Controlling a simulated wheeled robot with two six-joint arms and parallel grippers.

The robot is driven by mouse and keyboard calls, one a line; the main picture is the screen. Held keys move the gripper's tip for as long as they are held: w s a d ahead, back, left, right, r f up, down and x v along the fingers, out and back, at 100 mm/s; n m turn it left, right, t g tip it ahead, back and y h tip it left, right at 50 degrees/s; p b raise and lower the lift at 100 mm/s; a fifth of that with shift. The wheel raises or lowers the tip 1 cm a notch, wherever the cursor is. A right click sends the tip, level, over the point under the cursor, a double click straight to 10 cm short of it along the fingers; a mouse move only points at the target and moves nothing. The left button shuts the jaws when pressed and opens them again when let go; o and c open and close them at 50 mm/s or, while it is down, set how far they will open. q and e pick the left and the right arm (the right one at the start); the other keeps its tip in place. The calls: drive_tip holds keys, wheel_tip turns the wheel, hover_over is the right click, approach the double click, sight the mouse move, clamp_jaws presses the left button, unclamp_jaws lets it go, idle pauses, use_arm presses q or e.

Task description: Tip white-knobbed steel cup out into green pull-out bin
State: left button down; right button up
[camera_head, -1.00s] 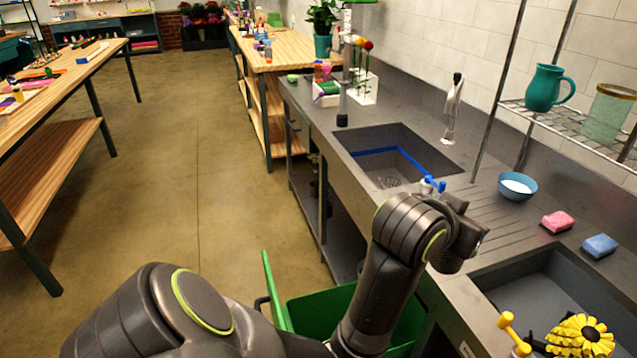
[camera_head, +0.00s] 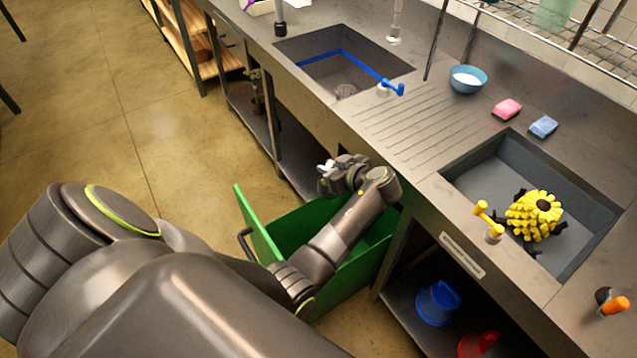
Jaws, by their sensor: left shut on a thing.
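My left gripper (camera_head: 338,174) is above the far right part of the green pull-out bin (camera_head: 258,226), close to the counter's front edge. It is shut on the steel cup. Only a small pale and metallic bit shows at the fingers; the cup's knob, tilt and contents cannot be made out. The bin stands pulled out below the counter, with its dark handle on the left side. My forearm crosses over the bin and hides part of its inside. My right gripper is not in view.
A bowl (camera_head: 468,79) and two sponges (camera_head: 507,109) lie behind. Buckets (camera_head: 437,303) stand on the lower shelf.

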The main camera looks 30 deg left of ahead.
sight(320, 185)
use_arm(q)
drive_tip(key=shift+n+g, duration=0.5)
drive_tip(key=shift+n, duration=0.1)
drive_tip(key=f, duration=0.1)
drive_tip(key=s+f, duration=0.1)
drive_tip(key=f, duration=0.1)
drive_tip(key=s+a+f, duration=0.1)
drive_tip(key=f, duration=0.1)
drive_tip(key=shift+s+a+p, duration=0.1)
drive_tip(key=shift+s+p, duration=0.1)
drive_tip(key=shift+p, duration=0.15)
use_arm(e)
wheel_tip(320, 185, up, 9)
drive_tip(key=p, duration=0.8)
use_arm(q)
drive_tip(key=s+a+f+n+t+h+b, duration=0.1)
drive_tip(key=a+f+n+t+h+b, duration=0.1)
drive_tip(key=h+b, duration=0.6)
drive_tip(key=s+a+f+n+t+h+b, duration=0.1)
drive_tip(key=f+n+t+h+b, duration=0.3)
drive_tip(key=h+b, duration=0.5)
drive_tip(key=shift+a+f+t+h, duration=0.4)
drive_tip(key=shift+t+h, duration=0.2)
drive_tip(key=shift+t, duration=0.1)
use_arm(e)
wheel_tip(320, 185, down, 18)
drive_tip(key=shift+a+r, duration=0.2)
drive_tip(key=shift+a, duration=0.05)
